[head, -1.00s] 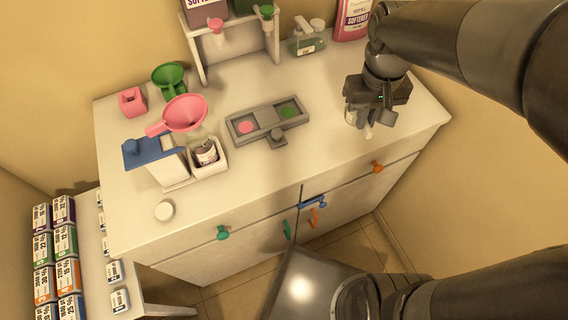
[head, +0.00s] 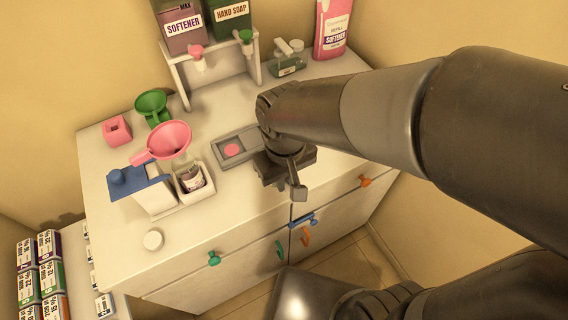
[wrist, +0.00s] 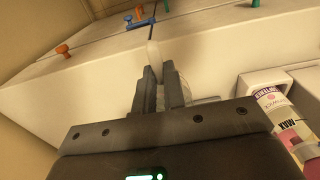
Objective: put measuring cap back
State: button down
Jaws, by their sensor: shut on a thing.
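My gripper (head: 297,190) is shut, above the front middle of the counter. In the wrist view its fingers (wrist: 160,88) close on a pale translucent piece (wrist: 153,52) that sticks out past the tips; I take it to be the measuring cap. Its full shape is hidden by the fingers, and it is not clear in the head view. The bottle also shows at the right of the wrist view (wrist: 284,118).
A dispenser rack (head: 224,73) is behind. The counter's front left is clear.

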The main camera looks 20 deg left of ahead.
jog(key=shift+s+a+f, duration=0.15)
jog(key=shift+a+f, duration=0.25)
jog(key=shift+a, duration=0.2)
jog(key=shift+f, duration=1.95)
jog(key=shift+f, duration=0.1)
jog(key=c, duration=1.5)
grip_release()
notch_tip(320, 180, up, 12)
